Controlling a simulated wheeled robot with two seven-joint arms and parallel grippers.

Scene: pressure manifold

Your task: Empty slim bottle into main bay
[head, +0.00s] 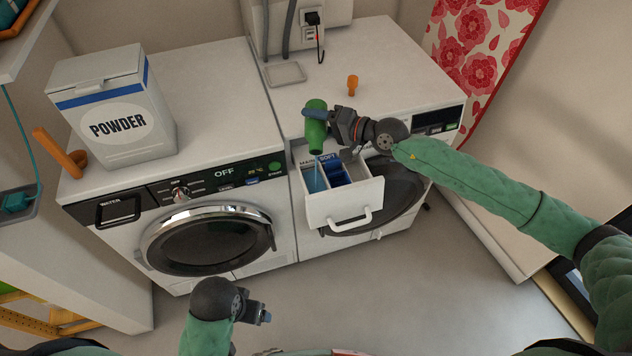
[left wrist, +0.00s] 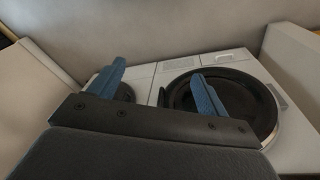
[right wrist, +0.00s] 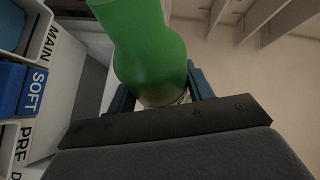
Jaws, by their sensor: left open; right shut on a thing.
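The green slim bottle (head: 316,128) is tipped above the open drawer (head: 343,205) of the right-hand machine. My right gripper (head: 330,120) is shut on it, and the green body also fills the top of the right wrist view (right wrist: 148,45). A thin pale streak runs from the bottle's lower end down to the main bay (head: 313,181), where light blue shows. The SOFT bay (head: 334,171), with a dark blue insert, is beside it. My left gripper (head: 266,317) is open and empty, low in front of the left machine; its fingers show in the left wrist view (left wrist: 160,90).
A POWDER box (head: 113,105) stands on the left machine (head: 205,230). A small orange object (head: 352,85) and a grey tray (head: 285,74) are on the right machine's top. Another orange object (head: 60,153) is at the far left. The floor in front is clear.

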